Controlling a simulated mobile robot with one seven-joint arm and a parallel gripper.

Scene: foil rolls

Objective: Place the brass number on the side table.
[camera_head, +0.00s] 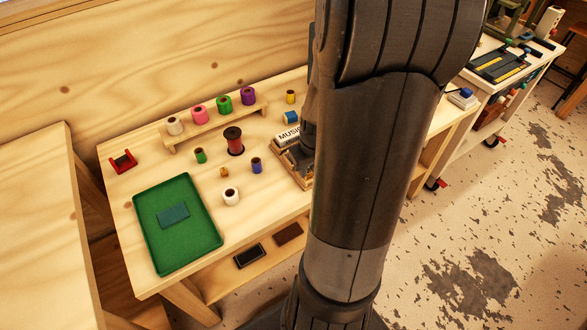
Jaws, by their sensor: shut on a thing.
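My arm stands large in the middle of the view and covers much of the bench. A dark part of my gripper (308,138) shows at the arm's left edge, pointing down at a wooden tray (288,167) by a box lettered "MUSIC" (288,137). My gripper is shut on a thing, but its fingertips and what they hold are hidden. I cannot make out the brass number for sure.
The bench (130,190) holds a green tray (212,240), a red holder (123,161), a dark red spool (234,140) and several small rolls. A raised rack (185,138) carries more rolls. The left table's visible top is clear. Another bench (490,85) stands at the right.

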